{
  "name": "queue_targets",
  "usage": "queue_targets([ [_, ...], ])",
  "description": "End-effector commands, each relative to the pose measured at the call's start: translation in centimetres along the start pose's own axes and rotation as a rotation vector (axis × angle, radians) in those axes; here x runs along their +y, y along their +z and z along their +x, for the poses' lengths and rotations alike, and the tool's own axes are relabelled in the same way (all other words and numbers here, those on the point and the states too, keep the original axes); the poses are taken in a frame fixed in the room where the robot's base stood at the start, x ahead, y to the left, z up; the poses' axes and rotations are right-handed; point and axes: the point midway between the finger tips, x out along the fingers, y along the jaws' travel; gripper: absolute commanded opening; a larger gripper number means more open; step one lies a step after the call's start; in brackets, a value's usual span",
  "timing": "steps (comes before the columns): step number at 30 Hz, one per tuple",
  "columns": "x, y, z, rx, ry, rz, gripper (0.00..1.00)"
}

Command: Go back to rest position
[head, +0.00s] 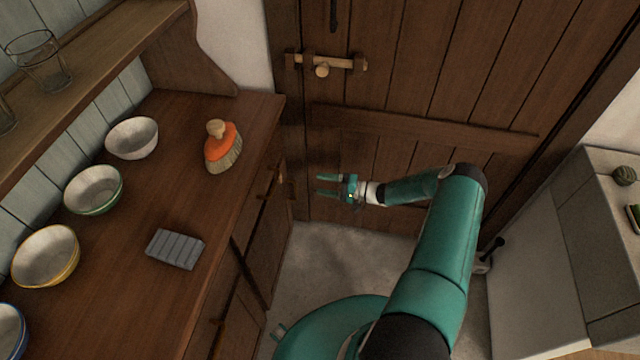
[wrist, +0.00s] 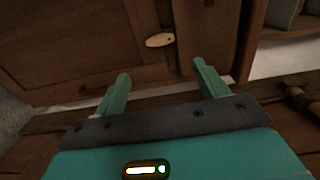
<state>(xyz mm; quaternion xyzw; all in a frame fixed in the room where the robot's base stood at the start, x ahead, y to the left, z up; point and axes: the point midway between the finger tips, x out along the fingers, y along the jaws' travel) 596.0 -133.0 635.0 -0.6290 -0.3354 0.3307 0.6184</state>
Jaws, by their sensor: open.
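My gripper (head: 328,185) is open and empty in the head view. It hangs in the air in front of the plank door, to the right of the wooden counter's front edge, with its fingers pointing left toward the cupboard. In the wrist view my gripper's two fingers (wrist: 163,88) stand well apart with nothing between them. Beyond them is a wooden cupboard front with a pale oval knob (wrist: 160,40).
The counter (head: 180,205) at left holds several bowls, an orange-topped brush (head: 222,147) and a grey ridged block (head: 175,249). Glasses (head: 40,62) stand on the shelf above. The plank door (head: 420,70) is closed behind. A pale stone unit (head: 600,245) stands at right.

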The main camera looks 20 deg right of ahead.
Motion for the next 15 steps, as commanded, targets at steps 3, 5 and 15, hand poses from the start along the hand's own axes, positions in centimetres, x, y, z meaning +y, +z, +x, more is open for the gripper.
queue_targets([
  [3,0.0,0.0,0.0,0.000,0.000,0.000,0.73],
  [5,0.0,0.0,0.0,0.000,0.000,0.000,0.73],
  [15,-1.1,0.0,0.5,-0.032,0.021,-0.008,0.73],
])
